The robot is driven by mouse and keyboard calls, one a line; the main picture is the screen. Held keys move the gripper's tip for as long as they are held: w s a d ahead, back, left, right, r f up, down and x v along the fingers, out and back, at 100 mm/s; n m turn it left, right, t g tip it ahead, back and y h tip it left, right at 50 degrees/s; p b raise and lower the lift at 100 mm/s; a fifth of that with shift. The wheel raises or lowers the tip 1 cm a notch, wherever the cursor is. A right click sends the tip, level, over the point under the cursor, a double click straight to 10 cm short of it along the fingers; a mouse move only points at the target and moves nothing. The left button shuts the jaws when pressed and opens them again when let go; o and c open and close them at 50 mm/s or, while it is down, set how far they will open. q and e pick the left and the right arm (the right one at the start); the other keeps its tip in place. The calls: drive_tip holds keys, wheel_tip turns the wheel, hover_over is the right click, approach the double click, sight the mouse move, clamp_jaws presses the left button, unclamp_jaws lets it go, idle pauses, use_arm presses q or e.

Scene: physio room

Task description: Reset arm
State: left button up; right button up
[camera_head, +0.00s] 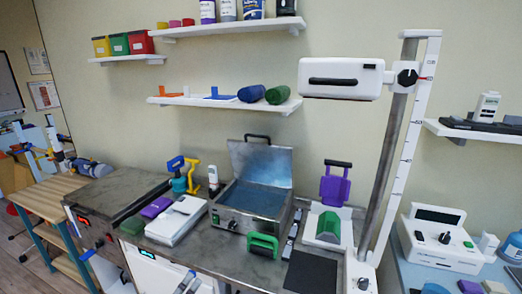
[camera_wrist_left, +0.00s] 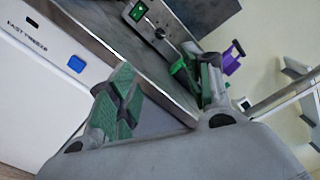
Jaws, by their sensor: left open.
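My left gripper (camera_head: 187,282) shows at the bottom edge of the head view, low in front of the steel counter (camera_head: 195,255). In the left wrist view its two green-padded fingers (camera_wrist_left: 165,75) stand wide apart with nothing between them. It is open and empty, apart from the counter's objects as far as I can see. Most of my left arm is outside the head view. My right gripper is in neither view.
A tall post (camera_head: 405,150) rises right.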

use_arm(q)
drive_tip(key=s+a+f+n+g+y, duration=0.1)
drive_tip(key=a+f+n+y, duration=0.25)
drive_tip(key=f+n, duration=0.45)
drive_tip(key=s+a+f+n+g+y, duration=0.2)
drive_tip(key=a+f+n, duration=0.35)
drive_tip(key=f, duration=0.55)
drive_tip(key=s+a+f+n+g+y, duration=0.1)
drive_tip(key=s+f+n+g, duration=0.15)
drive_tip(key=s+f, duration=0.4)
drive_tip(key=s+a+f+n+g, duration=0.1)
drive_tip(key=s+f+n, duration=0.2)
drive_tip(key=f, duration=0.7)
drive_tip(key=s+d+f+n+g, duration=0.1)
drive_tip(key=s+f+n+g, duration=0.15)
drive_tip(key=s+f, duration=0.75)
drive_tip(key=s+d+f+n+g, duration=0.15)
drive_tip(key=s+f+g, duration=0.35)
drive_tip(key=s, duration=0.9)
drive_tip(key=s+d+f+n+g, duration=0.1)
drive_tip(key=s+f+n+g, duration=0.15)
drive_tip(key=s+f, duration=0.8)
drive_tip(key=shift+t, duration=0.35)
drive_tip(key=w, duration=0.1)
drive_tip(key=w+d+r, duration=0.1)
drive_tip(key=w, duration=0.2)
drive_tip(key=shift+d+r, duration=0.35)
